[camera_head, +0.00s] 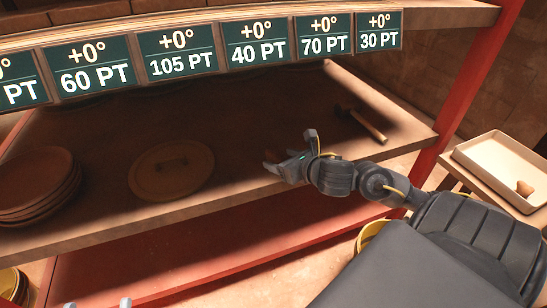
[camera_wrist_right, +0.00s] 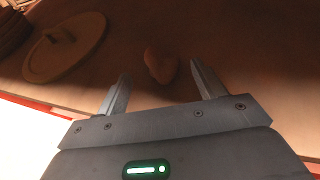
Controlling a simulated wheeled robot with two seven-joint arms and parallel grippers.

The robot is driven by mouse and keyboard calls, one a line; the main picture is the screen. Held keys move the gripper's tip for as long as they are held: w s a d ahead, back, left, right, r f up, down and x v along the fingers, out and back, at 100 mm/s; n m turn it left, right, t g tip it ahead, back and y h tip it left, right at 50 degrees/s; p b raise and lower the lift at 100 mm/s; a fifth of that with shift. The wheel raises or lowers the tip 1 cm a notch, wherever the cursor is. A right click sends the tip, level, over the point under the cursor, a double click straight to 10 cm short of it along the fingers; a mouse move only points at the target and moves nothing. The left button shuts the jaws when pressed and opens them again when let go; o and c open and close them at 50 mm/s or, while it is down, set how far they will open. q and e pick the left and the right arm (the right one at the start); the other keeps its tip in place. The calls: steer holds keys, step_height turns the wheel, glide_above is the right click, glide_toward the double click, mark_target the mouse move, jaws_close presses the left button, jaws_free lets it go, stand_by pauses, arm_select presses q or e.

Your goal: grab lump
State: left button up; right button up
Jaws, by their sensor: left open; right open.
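A brown, rounded lump (camera_wrist_right: 161,66) lies on the wooden shelf in the right wrist view, just ahead of the fingertips and roughly between them. My right gripper (camera_wrist_right: 158,82) is open and empty, with a finger on either side and the lump apart from both. In the head view my right gripper (camera_head: 290,152) reaches over the shelf from the right; I cannot clearly make out this lump there. Another small brown lump (camera_head: 524,188) lies in the pale tray at the right. My left gripper (camera_head: 98,303) shows only its two separated tips at the bottom edge, open.
The shelf (camera_head: 235,200) also holds a round lid (camera_head: 172,170), stacked brown plates (camera_head: 40,185) and a hammer (camera_head: 368,125). A row of dark signs (camera_head: 180,52) hangs above. The pale tray (camera_head: 475,157) stands on a side table. A red post (camera_head: 470,85) rises near my right arm.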

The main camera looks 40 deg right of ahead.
mark_target(278, 155)
steer(key=x, duration=0.4)
steer(key=shift+w+d, duration=0.1)
steer(key=shift+w, duration=0.15)
steer(key=shift+w+f, duration=0.1)
steer(key=shift+w, duration=0.2)
steer(key=c, duration=1.1)
